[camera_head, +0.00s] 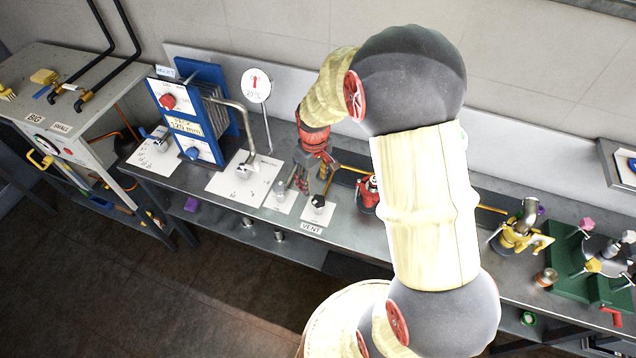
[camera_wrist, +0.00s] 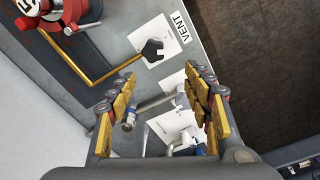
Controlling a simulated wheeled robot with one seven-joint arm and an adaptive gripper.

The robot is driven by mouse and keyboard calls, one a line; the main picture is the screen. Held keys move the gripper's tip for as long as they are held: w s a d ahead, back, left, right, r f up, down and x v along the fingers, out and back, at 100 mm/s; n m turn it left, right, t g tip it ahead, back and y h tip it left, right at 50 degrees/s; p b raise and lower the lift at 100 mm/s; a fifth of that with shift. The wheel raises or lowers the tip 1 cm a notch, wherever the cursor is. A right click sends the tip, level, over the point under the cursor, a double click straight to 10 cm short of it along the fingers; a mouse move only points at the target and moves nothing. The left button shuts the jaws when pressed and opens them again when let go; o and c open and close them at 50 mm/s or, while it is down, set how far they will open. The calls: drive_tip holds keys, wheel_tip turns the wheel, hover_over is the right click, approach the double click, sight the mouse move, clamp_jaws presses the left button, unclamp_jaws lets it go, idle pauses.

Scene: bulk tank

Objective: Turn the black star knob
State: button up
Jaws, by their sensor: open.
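The black star knob (camera_head: 318,201) sits on a white card on the steel bench, beside the VENT label (camera_head: 311,228). In the wrist view the black star knob (camera_wrist: 152,50) is at the end of a yellow pipe, just beyond the fingertips. My gripper (camera_head: 313,180) is over the bench, up and slightly left of the knob in the head view. In the wrist view my gripper (camera_wrist: 163,82) is open, with yellow-padded fingers wide apart and nothing gripped. The knob is apart from both fingers.
A metal lever (camera_wrist: 152,104) shows between my fingers in the wrist view, on a neighbouring card. A red device (camera_head: 368,192) stands right of the knob. A blue plate unit (camera_head: 185,125) with a bent steel pipe stands to the left. The bench's front edge near the knob is clear.

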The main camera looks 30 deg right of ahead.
sight(318, 199)
drive_tip(key=f, duration=0.1)
drive_tip(key=d+f+p, duration=0.1)
drive_tip(key=f, duration=0.1)
drive_tip(key=shift+d+f+g+p, duration=0.15)
drive_tip(key=shift+d+g+p, duration=0.15)
drive_tip(key=shift+p, duration=0.05)
wheel_tip(318, 199, down, 8)
drive_tip(key=shift+r, duration=0.1)
drive_tip(key=shift+s, duration=0.1)
drive_tip(key=c, duration=0.3)
drive_tip(key=c, duration=0.8)
drive_tip(key=shift+c, duration=0.2)
